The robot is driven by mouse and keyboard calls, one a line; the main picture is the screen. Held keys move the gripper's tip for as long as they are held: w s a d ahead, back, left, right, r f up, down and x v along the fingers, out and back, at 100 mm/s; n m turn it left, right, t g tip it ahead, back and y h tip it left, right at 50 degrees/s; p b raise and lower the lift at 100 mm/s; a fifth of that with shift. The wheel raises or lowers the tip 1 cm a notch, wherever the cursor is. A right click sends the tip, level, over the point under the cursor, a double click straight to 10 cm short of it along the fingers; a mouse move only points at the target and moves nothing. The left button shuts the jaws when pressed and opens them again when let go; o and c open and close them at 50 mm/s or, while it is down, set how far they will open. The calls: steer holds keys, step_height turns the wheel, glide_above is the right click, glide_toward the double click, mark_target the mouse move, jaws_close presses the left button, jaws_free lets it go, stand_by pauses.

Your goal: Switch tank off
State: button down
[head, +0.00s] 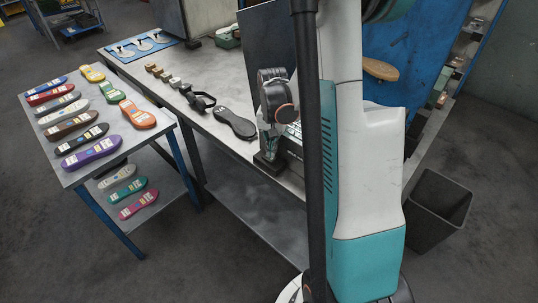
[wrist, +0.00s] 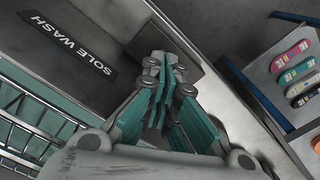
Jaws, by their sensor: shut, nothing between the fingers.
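The wash tank is marked by a black "SOLE WASH" label (wrist: 75,47) on a grey panel in the wrist view. Its teal interior and a wire rack (wrist: 25,125) show at the lower left. My gripper (wrist: 163,68), teal with grey links, is shut and empty, with its tips over a dark block (wrist: 185,42) beside the label. Contact cannot be told. No switch shows clearly; the fingers cover part of the block. In the head view my gripper (head: 269,152) points down at the bench, close to the block, and my arm hides most of the tank.
A side table (head: 75,178) at the left carries several coloured soles. A dark bin (head: 438,210) stands on the floor at the right.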

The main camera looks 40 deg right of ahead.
mark_target(272, 159)
steer(key=shift+r+p, duration=1.05)
steer(key=shift+r, duration=0.95)
